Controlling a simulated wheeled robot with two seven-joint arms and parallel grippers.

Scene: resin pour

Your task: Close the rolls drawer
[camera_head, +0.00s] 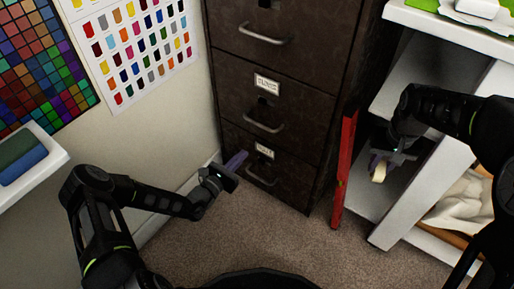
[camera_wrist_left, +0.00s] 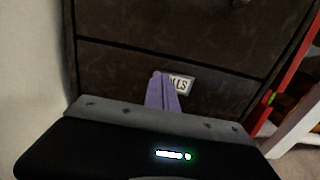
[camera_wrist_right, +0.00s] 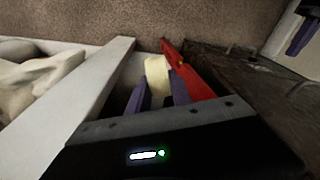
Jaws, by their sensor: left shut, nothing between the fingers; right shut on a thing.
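The rolls drawer (camera_head: 244,151) is the bottom drawer of a dark brown cabinet, with a white label (camera_head: 264,151) and a curved handle (camera_head: 261,178). Its front looks flush with the cabinet. It also shows in the left wrist view (camera_wrist_left: 222,97), where the label reads "LLS", partly hidden by my fingers. My left gripper (camera_head: 241,158) is shut and empty, its purple fingers at the drawer front, left of the handle; I cannot tell whether they touch. My right gripper (camera_head: 376,163) is shut on a cream roll (camera_wrist_right: 157,76) beside the white shelf.
A red upright panel (camera_head: 344,165) stands between the cabinet and the white shelf unit (camera_head: 412,190). Cream cloth (camera_head: 462,200) lies on a lower shelf. A white ledge (camera_head: 36,165) with folded cloths is at the left. Carpet in front of the cabinet is clear.

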